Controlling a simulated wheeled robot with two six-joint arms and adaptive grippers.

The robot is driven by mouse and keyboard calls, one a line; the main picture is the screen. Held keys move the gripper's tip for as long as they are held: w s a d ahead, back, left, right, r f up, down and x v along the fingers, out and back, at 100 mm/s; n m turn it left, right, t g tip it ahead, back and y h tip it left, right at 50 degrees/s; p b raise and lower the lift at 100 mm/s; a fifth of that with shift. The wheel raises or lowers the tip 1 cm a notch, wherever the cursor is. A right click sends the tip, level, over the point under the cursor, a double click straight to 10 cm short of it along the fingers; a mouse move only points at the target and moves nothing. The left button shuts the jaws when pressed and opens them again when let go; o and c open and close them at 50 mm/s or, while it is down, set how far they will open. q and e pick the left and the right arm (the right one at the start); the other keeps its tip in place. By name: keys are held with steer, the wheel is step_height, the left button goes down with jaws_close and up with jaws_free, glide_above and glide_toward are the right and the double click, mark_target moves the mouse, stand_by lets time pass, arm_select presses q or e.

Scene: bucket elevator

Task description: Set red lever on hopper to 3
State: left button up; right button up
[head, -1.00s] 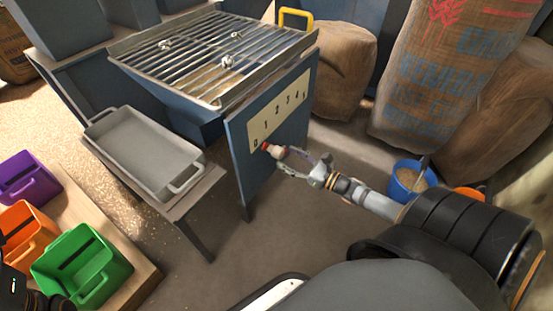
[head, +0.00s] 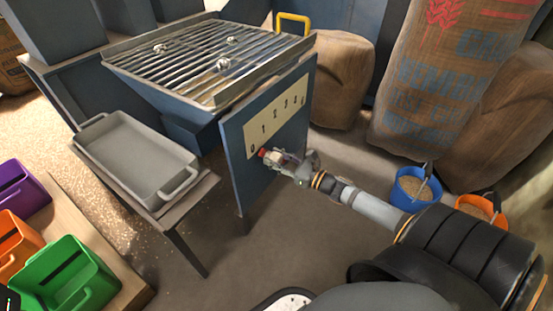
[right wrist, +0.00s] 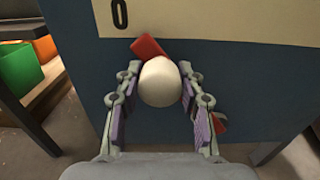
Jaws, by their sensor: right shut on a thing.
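The hopper (head: 168,82) stands at the back with a blue side panel (head: 236,170) and a pale number plate (head: 285,103) on it. The red lever (head: 262,153) is at the low left end of the plate, by the 0. In the right wrist view its red arm (right wrist: 149,46) shows just below the 0, behind a white round knob (right wrist: 160,82). My right gripper (head: 279,157) is shut on this knob, one finger on each side in the right wrist view.
A grey tray (head: 92,131) sits on a stand left of the panel. Purple, orange and green bins (head: 108,283) are at lower left. Sacks (head: 440,75) stand behind right, with a blue bucket (head: 405,187) and an orange bucket (head: 496,208) on the floor.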

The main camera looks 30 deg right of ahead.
jaws_close()
steer(key=shift+d+r, duration=0.1)
steer(key=shift+w+d+r+m+p, duration=0.15)
steer(key=shift+d+r+m+p, duration=0.2)
steer(key=shift+p, duration=0.2)
steer(key=d+r+m+p, duration=0.1)
steer(key=w+d+r+m+p, duration=0.1)
steer(key=d, duration=0.1)
steer(key=shift+w+d+m+p, duration=0.1)
steer(key=shift+w+m+p, duration=0.1)
steer(key=shift+m+p, duration=0.15)
steer(key=d+m, duration=0.1)
steer(key=w+d+m, duration=0.1)
steer(key=d, duration=0.1)
steer(key=w+d+r+m, duration=0.1)
steer(key=d, duration=0.1)
steer(key=shift+m, duration=0.4)
steer(key=shift+w+d+f+m+b, duration=0.1)
steer(key=shift+w+d+m+b, duration=0.2)
steer(key=shift+d+m, duration=0.4)
steer(key=shift+w+d+m+b, duration=0.3)
steer(key=shift+d+m, duration=0.2)
steer(key=shift+d, duration=0.25)
steer(key=o, duration=1)
jaws_free()
